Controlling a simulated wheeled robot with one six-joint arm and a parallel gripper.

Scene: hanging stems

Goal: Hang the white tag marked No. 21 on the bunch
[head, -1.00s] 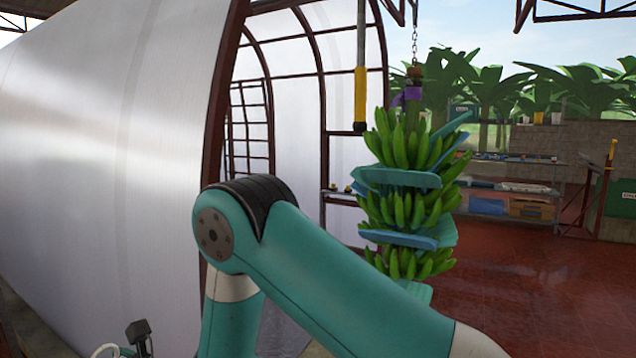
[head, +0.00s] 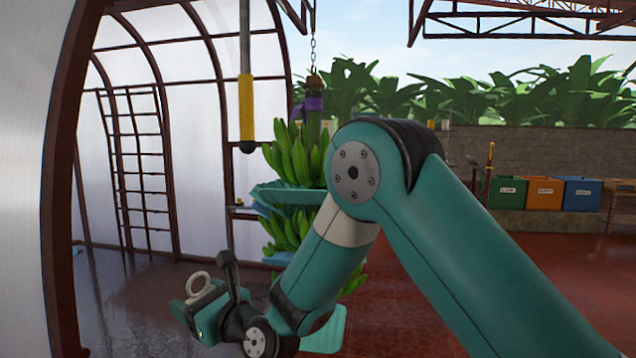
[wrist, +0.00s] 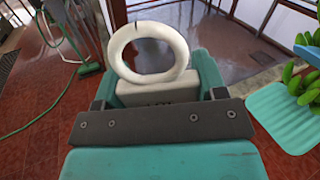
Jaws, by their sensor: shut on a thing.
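My gripper (head: 196,302) is at the lower left of the head view, shut on a white tag. The tag's white ring (head: 198,284) stands up out of the jaws. In the wrist view the ring (wrist: 148,52) shows large, with a small dark split at its top, above the tag's pale block (wrist: 158,94). The jaws hide most of the block, and its marking cannot be read. The green banana bunch (head: 290,152) hangs from a chain, behind and right of my gripper and apart from it. My own arm covers part of it. A purple band (head: 308,106) wraps its stem.
Teal pads (head: 285,194) stick out between the bunch's layers; one shows at the right of the wrist view (wrist: 288,112). A yellow-sleeved pole (head: 246,108) hangs left of the bunch. A curved translucent wall (head: 20,180) stands at left. Coloured bins (head: 543,194) are far right.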

